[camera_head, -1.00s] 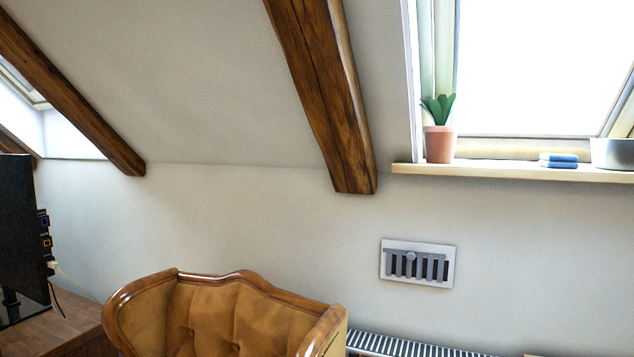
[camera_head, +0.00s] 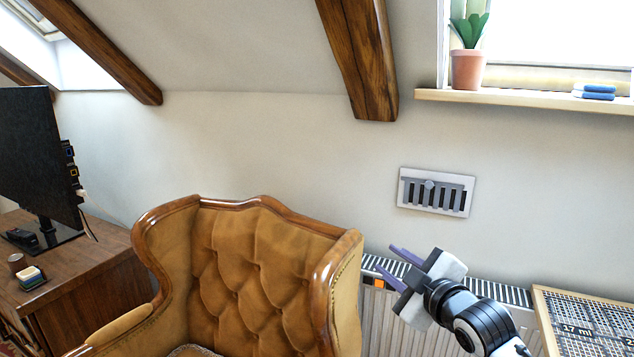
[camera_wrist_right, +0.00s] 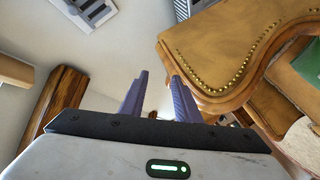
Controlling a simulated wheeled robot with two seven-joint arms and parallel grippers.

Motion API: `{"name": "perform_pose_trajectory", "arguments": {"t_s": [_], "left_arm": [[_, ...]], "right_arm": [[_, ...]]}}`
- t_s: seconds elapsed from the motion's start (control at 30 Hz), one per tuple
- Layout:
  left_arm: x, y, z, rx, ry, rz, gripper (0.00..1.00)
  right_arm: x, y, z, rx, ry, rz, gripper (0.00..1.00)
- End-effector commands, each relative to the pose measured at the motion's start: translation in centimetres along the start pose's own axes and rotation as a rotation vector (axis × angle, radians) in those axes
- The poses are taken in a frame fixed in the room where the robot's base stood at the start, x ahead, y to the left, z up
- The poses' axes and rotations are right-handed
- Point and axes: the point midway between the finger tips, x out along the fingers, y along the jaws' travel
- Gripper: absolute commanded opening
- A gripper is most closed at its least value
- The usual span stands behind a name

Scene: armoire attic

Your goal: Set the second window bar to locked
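Two roof windows show in part. The right window (camera_head: 560,50) shows only its bright pane and lower frame in the head view. The left window (camera_head: 35,5) is cut off at the upper left corner. No window bar can be made out, and the windows' upper parts are out of frame. My right gripper (camera_head: 383,257) is in front of the radiator, below the wall vent and well below the right window. Its purple fingers are apart with nothing between them, as the right wrist view (camera_wrist_right: 157,76) also shows. My left gripper is out of view.
A tufted armchair (camera_head: 255,255) stands left of my right gripper. A radiator (camera_head: 375,320) and grey vent (camera_head: 435,192) are on the wall. The sill (camera_head: 520,99) holds a potted plant (camera_head: 467,70) and blue items (camera_head: 595,92). A wooden beam (camera_head: 365,60) slopes down between the windows.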

Motion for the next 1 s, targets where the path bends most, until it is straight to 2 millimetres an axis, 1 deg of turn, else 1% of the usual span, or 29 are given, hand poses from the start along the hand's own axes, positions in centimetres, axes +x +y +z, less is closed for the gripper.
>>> {"name": "perform_pose_trajectory", "arguments": {"t_s": [0.03,0.07,0.1,0.17,0.2,0.27,0.3,0.37,0.4,0.47,0.5,0.57,0.6,0.7,0.73,0.8,0.87,1.0], "left_arm": [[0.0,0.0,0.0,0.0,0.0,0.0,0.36],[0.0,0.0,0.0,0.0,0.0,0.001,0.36],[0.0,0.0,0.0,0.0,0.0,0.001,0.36],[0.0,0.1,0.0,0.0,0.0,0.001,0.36],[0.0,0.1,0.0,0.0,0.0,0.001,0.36],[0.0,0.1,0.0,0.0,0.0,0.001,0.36],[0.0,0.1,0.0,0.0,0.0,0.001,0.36],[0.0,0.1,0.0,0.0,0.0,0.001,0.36],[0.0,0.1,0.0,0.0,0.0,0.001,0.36],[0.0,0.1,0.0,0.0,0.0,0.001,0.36],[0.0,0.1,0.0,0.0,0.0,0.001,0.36],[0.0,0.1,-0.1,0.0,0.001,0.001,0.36],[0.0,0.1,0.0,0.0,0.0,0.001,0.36],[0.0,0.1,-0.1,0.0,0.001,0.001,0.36],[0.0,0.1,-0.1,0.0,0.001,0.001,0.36],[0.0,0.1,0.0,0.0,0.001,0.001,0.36],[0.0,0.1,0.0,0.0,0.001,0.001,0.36],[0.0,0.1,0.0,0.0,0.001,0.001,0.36]], "right_arm": [[-0.8,-3.9,2.2,0.069,-0.025,-0.038,0.3],[-1.3,-5.9,3.4,0.11,-0.039,-0.056,0.3],[-2.1,-8.4,4.9,0.166,-0.06,-0.078,0.3],[-3.6,-12.2,7.0,0.248,-0.094,-0.108,0.3],[-4.8,-14.7,8.4,0.304,-0.12,-0.126,0.3],[-6.9,-18.3,10.4,0.387,-0.161,-0.151,0.3],[-8.4,-20.6,11.7,0.442,-0.191,-0.165,0.3],[-10.9,-24.0,13.4,0.523,-0.24,-0.183,0.3],[-12.8,-26.1,14.5,0.576,-0.274,-0.193,0.3],[-15.7,-29.1,16.0,0.651,-0.327,-0.204,0.3],[-17.6,-30.8,16.9,0.699,-0.362,-0.209,0.3],[-20.4,-33.1,18.0,0.762,-0.413,-0.213,0.3],[-22.1,-34.4,18.6,0.8,-0.444,-0.215,0.3],[-25.7,-36.7,19.7,0.868,-0.508,-0.213,0.3],[-26.5,-37.2,19.9,0.884,-0.522,-0.212,0.3],[-27.9,-38.0,20.2,0.909,-0.547,-0.21,0.3],[-28.6,-38.3,20.4,0.922,-0.559,-0.209,0.3],[-28.9,-38.5,20.5,0.927,-0.565,-0.207,0.3]]}}
